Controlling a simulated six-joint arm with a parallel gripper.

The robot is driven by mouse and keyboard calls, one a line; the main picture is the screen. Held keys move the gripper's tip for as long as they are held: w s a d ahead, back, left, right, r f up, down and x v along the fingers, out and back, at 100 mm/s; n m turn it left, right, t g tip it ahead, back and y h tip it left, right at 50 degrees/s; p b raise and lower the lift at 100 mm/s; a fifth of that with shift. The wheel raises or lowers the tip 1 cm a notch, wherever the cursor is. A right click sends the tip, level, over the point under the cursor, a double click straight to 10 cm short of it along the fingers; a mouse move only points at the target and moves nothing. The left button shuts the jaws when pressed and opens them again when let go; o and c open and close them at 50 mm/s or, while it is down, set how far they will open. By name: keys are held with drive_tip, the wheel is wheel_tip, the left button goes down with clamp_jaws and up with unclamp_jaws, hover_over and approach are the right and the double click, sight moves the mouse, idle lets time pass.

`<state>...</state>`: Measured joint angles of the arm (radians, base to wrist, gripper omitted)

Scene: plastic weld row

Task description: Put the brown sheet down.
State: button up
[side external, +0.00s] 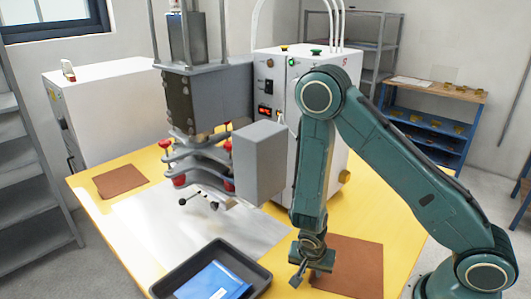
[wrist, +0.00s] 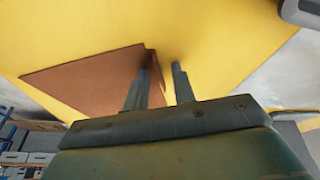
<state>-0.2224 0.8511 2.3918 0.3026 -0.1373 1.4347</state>
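A brown sheet (side external: 352,268) lies on the yellow table at the front right, by my arm's base. It also shows in the wrist view (wrist: 90,85), with a darker narrow strip along its right edge. My gripper (side external: 307,279) is low over the left edge of this sheet. In the wrist view my gripper's two fingers (wrist: 160,70) stand apart with a gap between them. The left finger is over the sheet and the right finger is over bare table. Whether the fingertips touch the sheet's edge is not clear. A second brown sheet (side external: 120,181) lies flat at the table's left.
A black tray (side external: 262,279) with a blue packet (side external: 213,283) stands at the front, left of my gripper. The grey welding machine (side external: 205,95) stands behind, over a pale plate (side external: 150,226). Bare yellow table (side external: 380,222) lies behind the right sheet.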

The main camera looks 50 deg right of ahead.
drive_tip(key=shift+r, duration=0.1)
drive_tip(key=v, duration=1.2)
idle(0.4)
idle(0.6)
wheel_tip(320, 180, up, 15)
drive_tip(key=s+d+n+t+y, duration=0.1)
drive_tip(key=s+n+t+y, duration=0.15)
drive_tip(key=n, duration=0.35)
drive_tip(key=s+d+r+n+t, duration=0.1)
drive_tip(key=s+r+n+t, duration=0.1)
drive_tip(key=s+r+n, duration=0.5)
drive_tip(key=shift+s+d+r+y, duration=0.2)
drive_tip(key=shift+s+r+y, duration=0.15)
drive_tip(key=shift+s+r, duration=1.05)
drive_tip(key=shift+w+r, duration=0.1)
drive_tip(key=shift+w, duration=0.05)
